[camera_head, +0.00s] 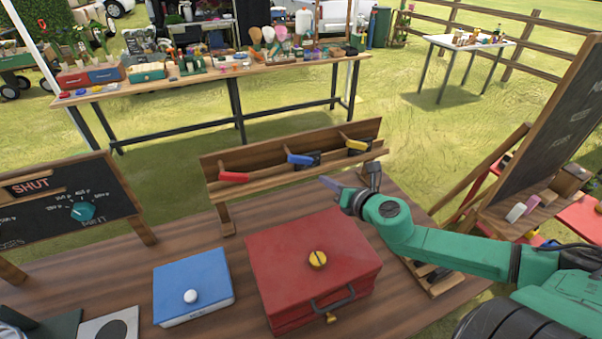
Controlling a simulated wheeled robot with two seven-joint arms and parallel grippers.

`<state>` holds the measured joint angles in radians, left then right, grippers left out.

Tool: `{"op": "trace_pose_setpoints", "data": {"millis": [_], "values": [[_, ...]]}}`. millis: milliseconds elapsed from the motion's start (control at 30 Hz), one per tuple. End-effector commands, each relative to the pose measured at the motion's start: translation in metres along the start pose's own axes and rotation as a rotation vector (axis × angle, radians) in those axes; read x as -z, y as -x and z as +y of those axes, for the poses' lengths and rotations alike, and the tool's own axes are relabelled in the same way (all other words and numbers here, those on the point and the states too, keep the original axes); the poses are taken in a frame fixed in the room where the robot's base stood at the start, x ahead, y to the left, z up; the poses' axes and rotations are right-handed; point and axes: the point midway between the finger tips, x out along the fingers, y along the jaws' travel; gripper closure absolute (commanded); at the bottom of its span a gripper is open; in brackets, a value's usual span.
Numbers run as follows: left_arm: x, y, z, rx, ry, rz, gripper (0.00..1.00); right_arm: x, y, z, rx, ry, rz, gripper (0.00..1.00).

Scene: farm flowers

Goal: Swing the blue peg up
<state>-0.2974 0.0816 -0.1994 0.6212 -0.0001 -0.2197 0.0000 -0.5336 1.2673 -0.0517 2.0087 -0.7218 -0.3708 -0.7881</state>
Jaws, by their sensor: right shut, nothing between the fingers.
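The blue peg (300,160) lies nearly flat on the long wooden rack (290,174) at the back of my table, with a dark block at its right end. A red peg (233,177) lies to its left and a yellow peg (358,146) to its right. My right gripper (328,183) is shut and empty. In the picture its tip is just below and right of the blue peg, in front of the rack, with a visible gap between them. My left gripper is out of view.
A red box (285,255) with a yellow knob and a blue box (170,285) with a white knob stand in front. A chalkboard with a dial (110,195) is at left, a tilted board (560,130) at right. Bare tabletop lies between rack and boxes.

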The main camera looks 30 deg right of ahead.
Motion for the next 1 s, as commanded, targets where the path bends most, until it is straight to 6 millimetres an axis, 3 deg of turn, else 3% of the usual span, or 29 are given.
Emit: {"op": "trace_pose_setpoints", "data": {"millis": [467,700,1000], "values": [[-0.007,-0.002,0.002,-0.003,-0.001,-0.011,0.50,-0.001,-0.006,-0.001,0.001,-0.004,-0.004,1.00],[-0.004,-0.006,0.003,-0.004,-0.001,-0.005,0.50,-0.002,-0.028,0.001,-0.003,-0.001,-0.006,1.00],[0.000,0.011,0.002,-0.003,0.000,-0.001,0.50,-0.004,-0.074,0.003,-0.002,-0.006,-0.004,1.00]]}}
